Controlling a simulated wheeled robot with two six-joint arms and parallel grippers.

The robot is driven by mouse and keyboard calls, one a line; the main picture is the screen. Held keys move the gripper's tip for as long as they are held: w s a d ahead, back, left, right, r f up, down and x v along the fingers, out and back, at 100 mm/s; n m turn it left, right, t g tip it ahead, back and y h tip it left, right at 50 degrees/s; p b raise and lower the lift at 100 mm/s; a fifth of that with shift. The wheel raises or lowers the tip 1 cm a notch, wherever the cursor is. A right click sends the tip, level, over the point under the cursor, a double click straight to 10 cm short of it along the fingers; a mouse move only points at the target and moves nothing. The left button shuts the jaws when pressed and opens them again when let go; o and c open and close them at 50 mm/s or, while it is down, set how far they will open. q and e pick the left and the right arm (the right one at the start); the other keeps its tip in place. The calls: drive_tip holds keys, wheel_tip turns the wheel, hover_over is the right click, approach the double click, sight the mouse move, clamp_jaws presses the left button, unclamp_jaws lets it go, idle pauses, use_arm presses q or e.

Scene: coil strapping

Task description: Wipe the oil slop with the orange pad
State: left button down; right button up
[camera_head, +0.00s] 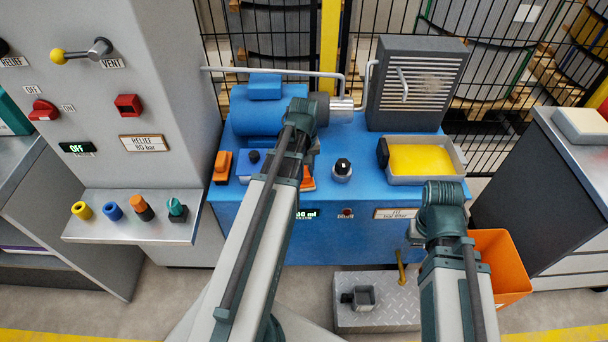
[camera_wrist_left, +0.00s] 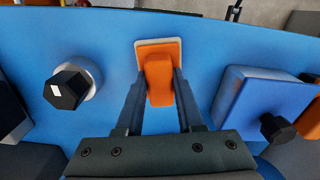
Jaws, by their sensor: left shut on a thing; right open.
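The orange pad (camera_wrist_left: 158,80) has an orange grip on a pale-edged orange base. In the left wrist view my left gripper (camera_wrist_left: 159,88) is shut on its grip, one finger on each side. The pad is over the blue bench top; I cannot tell whether it touches. In the head view my left arm hides most of the pad (camera_head: 308,180). The yellow oil (camera_head: 420,159) lies in a grey tray (camera_head: 424,180) on the bench, right of the pad. My right gripper (camera_head: 441,215) is open, in front of the tray; its fingertips are mostly hidden.
A black knob (camera_head: 342,168) stands between pad and tray. A blue box with a black knob (camera_wrist_left: 262,108) and another orange block (camera_head: 222,166) are on the pad's other side. A grey vented box (camera_head: 416,84) stands behind the tray. An orange bin (camera_head: 502,262) is at lower right.

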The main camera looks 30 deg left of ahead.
use_arm(q)
drive_tip(key=shift+w+a, duration=0.45)
drive_tip(key=shift+w, duration=0.3)
drive_tip(key=shift+w+a, duration=0.4)
drive_tip(key=shift+w, duration=0.35)
drive_tip(key=shift+w+a, duration=0.45)
drive_tip(key=shift+w, duration=0.3)
drive_tip(key=shift+w+a, duration=0.45)
drive_tip(key=shift+w, duration=0.35)
drive_tip(key=shift+w+a, duration=0.4)
drive_tip(key=shift+w, duration=0.35)
drive_tip(key=shift+r, duration=0.1)
wheel_tip(320, 180, up, 6)
drive_tip(key=p, duration=0.6)
wheel_tip(320, 180, up, 3)
drive_tip(key=p, duration=0.3)
